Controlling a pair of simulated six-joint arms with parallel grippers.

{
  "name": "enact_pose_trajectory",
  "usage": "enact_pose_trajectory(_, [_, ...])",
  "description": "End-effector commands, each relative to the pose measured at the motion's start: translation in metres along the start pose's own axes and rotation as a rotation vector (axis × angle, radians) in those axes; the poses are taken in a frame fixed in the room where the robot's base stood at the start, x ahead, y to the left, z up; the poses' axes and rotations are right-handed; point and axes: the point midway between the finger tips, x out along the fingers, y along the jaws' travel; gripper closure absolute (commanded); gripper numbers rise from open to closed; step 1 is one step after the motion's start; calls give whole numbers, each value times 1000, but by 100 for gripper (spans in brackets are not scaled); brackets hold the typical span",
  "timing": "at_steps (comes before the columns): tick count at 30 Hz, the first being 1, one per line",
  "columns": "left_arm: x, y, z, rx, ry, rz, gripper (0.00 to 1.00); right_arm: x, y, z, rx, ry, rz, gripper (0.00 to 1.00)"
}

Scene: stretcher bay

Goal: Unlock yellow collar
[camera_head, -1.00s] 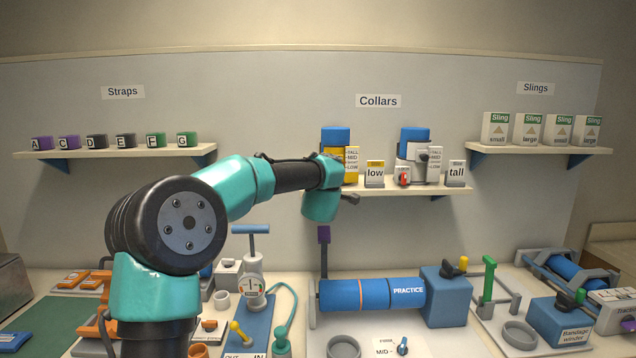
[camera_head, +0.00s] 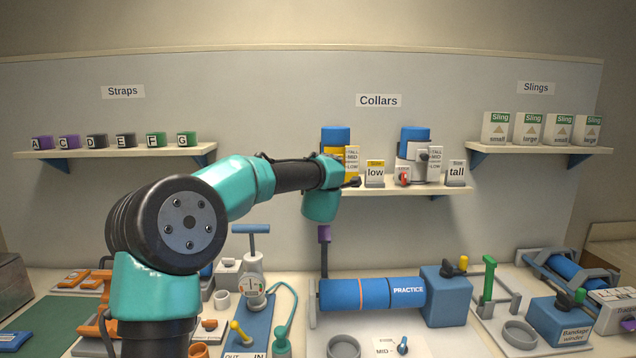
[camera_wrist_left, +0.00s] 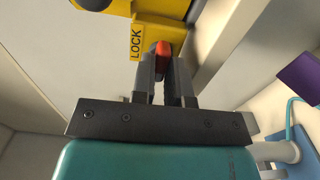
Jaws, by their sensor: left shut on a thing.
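The yellow collar (camera_head: 331,164) with its blue top stands at the left end of the Collars shelf, partly hidden behind my left arm. In the left wrist view the yellow collar (camera_wrist_left: 190,8) shows a LOCK label (camera_wrist_left: 136,42) beside a red lock knob (camera_wrist_left: 163,48). My left gripper (camera_wrist_left: 166,66) is shut on the red knob, with its fingers on either side. In the head view my left gripper (camera_head: 352,182) is at the collar's lower front; the knob is hidden there. The knob's exact turn is hard to read. My right gripper is not in view.
A "low" card (camera_head: 375,173) stands just right of the yellow collar. Further right are a grey-white collar (camera_head: 413,150) with its own red knob and a "tall" card (camera_head: 456,172). The workbench below is crowded, including a blue PRACTICE cylinder (camera_head: 355,294).

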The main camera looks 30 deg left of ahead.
Motion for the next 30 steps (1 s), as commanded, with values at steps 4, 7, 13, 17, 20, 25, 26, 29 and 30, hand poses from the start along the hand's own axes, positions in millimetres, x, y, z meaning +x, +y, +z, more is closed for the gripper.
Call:
enact_pose_trajectory(4, [0, 0, 0, -3, 1, -1, 100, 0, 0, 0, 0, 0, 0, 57])
enact_pose_trajectory(7, [0, 0, 0, -2, 0, -1, 80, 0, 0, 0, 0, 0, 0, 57])
enact_pose_trajectory(13, [0, 0, 0, -1, 0, -1, 76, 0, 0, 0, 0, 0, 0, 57])
enact_pose_trajectory(17, [-1, 0, 0, -1, 0, -1, 76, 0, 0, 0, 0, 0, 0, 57])
enact_pose_trajectory(20, [-5, 1, 0, -1, 0, 0, 76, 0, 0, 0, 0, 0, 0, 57])
enact_pose_trajectory(25, [-22, 0, 1, -1, -2, -1, 76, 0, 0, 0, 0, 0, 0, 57])
enact_pose_trajectory(26, [-27, 1, 0, -1, -1, 0, 76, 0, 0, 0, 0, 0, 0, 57])
enact_pose_trajectory(29, [-44, 1, 1, 0, -3, 0, 76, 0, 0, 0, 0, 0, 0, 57])
enact_pose_trajectory(30, [-52, 1, 0, -1, -3, 0, 76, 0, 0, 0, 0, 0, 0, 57])
